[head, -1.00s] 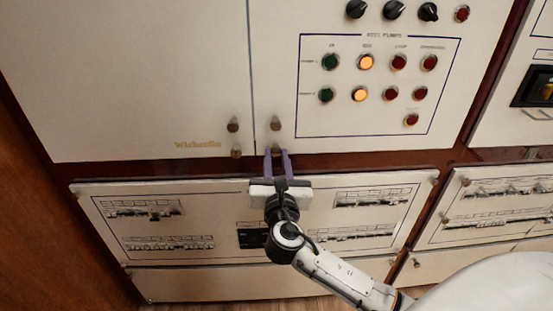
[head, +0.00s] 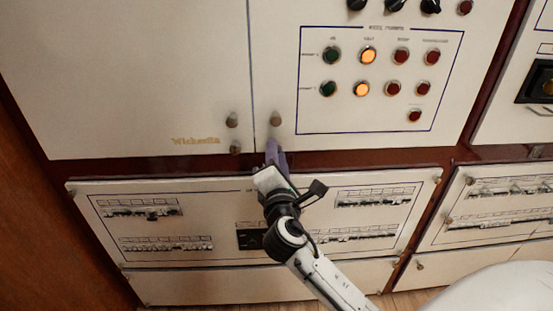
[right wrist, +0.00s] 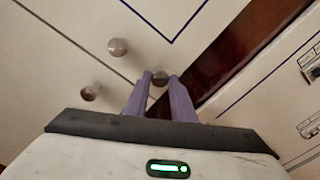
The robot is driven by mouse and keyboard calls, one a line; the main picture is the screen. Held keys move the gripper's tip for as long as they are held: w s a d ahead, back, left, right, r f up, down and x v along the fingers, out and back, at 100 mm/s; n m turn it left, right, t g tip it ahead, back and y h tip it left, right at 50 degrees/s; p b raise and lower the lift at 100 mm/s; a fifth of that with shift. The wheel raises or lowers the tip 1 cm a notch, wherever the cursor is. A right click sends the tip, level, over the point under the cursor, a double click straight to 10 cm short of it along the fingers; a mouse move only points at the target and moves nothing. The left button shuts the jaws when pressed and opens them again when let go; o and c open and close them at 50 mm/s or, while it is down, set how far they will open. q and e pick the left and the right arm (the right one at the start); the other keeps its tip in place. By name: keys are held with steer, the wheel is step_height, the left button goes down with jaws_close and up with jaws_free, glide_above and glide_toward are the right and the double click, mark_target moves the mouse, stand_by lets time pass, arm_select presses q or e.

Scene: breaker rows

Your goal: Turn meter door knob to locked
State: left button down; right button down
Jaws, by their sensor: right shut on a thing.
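My right gripper (head: 275,150) reaches up to the lower edge of the white upper cabinet, its purple fingers shut on a small round knob. In the right wrist view this knob (right wrist: 160,77) shows between the fingertips of the right gripper (right wrist: 161,80). In the head view the fingers hide it. Another knob (head: 275,118) sits just above it on the same door (head: 370,148), and also shows in the wrist view (right wrist: 118,47). The knob's pointing direction cannot be made out. My left gripper is not in view.
Two more knobs, one upper (head: 232,120) and one lower (head: 236,150), sit left of the door seam. Pump buttons (head: 368,55) are above right. A breaker panel (head: 230,190) lies below, behind my right arm. A wooden wall (head: 40,220) stands at left.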

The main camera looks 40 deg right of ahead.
steer(key=m+b, duration=0.2)
steer(key=m, duration=0.3)
steer(key=shift+m, duration=0.7)
steer(key=c, duration=1.5)
jaws_free()
